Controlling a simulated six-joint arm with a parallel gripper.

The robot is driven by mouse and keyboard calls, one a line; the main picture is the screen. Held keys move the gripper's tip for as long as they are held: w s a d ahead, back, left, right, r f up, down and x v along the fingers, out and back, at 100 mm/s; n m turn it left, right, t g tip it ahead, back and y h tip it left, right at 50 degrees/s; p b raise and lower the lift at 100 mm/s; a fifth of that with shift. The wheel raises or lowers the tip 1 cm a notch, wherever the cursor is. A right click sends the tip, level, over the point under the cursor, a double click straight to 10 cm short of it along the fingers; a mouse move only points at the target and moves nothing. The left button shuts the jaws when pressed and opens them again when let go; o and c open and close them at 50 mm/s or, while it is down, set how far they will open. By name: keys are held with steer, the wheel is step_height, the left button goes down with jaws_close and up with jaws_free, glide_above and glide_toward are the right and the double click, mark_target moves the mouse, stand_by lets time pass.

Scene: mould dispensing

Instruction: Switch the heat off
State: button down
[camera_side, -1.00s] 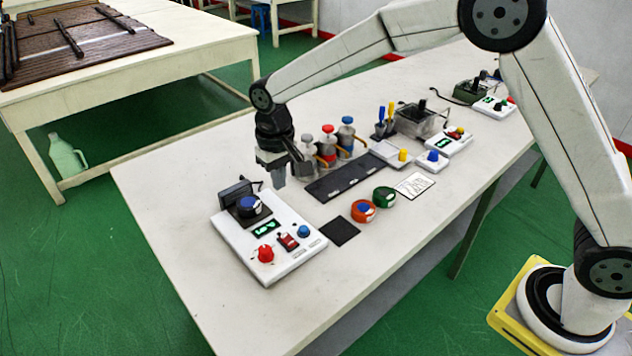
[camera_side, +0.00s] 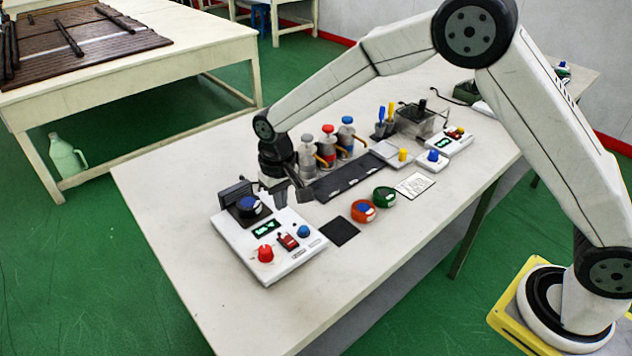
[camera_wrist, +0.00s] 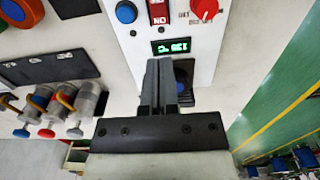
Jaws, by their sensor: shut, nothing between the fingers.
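The white control panel (camera_side: 243,240) stands at the near left of the table. It carries a red rocker switch (camera_side: 288,242), a red knob (camera_side: 265,254), a blue button (camera_side: 303,231), a lit green display (camera_side: 266,228) and a dark plate with a round blue-topped container (camera_side: 248,206). In the wrist view the red switch (camera_wrist: 160,19) lies beyond the fingertips, with ON lettering upside down. My gripper (camera_side: 302,193) is shut and empty, above the table behind the panel's right side. Its fingers (camera_wrist: 158,62) sit beside the lit display (camera_wrist: 171,46) in the wrist view.
Three capped bottles (camera_side: 328,146) stand behind my gripper. A dark strip (camera_side: 345,177), a dark square pad (camera_side: 338,231) and orange (camera_side: 363,211) and green (camera_side: 384,197) round containers lie to the right. The table's front left is clear.

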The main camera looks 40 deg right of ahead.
mark_target(288, 239)
step_height(288, 239, down, 8)
steer(key=shift+f, duration=0.2)
steer(key=shift+f, duration=0.2)
stand_by(0.6)
steer(key=shift+s, duration=0.15)
steer(key=shift+s+r, duration=0.3)
steer(key=shift+s, duration=0.2)
steer(key=shift+r, duration=0.1)
stand_by(0.4)
step_height(288, 239, up, 14)
steer(key=w, duration=0.2)
steer(key=shift+w+f, duration=0.2)
steer(key=shift+w, duration=0.1)
steer(key=shift+d, duration=0.1)
stand_by(0.4)
